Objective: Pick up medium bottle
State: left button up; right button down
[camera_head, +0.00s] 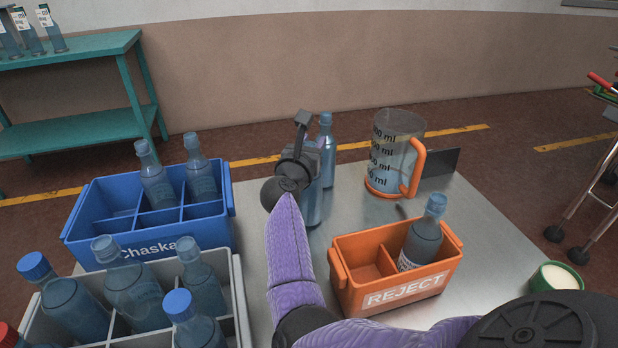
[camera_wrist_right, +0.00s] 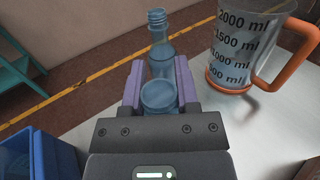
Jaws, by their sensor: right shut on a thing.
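My right gripper (camera_head: 306,152) is over the metal table and is shut on a translucent blue bottle (camera_head: 314,203). The arm and gripper partly hide this bottle. In the right wrist view the held bottle (camera_wrist_right: 159,96) sits between the two purple fingers. Another translucent blue bottle (camera_head: 327,146) stands upright just behind it; its threaded, capless neck shows in the right wrist view (camera_wrist_right: 157,24). I cannot tell from these views whether the held bottle's base touches the table. My left gripper is not in view.
A large measuring jug (camera_head: 392,150) with an orange handle stands right of the gripper. An orange REJECT crate (camera_head: 345,290) holds one bottle. A blue crate (camera_head: 100,215) and a grey crate (camera_head: 240,300) with bottles stand at left. A green-rimmed cup (camera_head: 556,278) is at right.

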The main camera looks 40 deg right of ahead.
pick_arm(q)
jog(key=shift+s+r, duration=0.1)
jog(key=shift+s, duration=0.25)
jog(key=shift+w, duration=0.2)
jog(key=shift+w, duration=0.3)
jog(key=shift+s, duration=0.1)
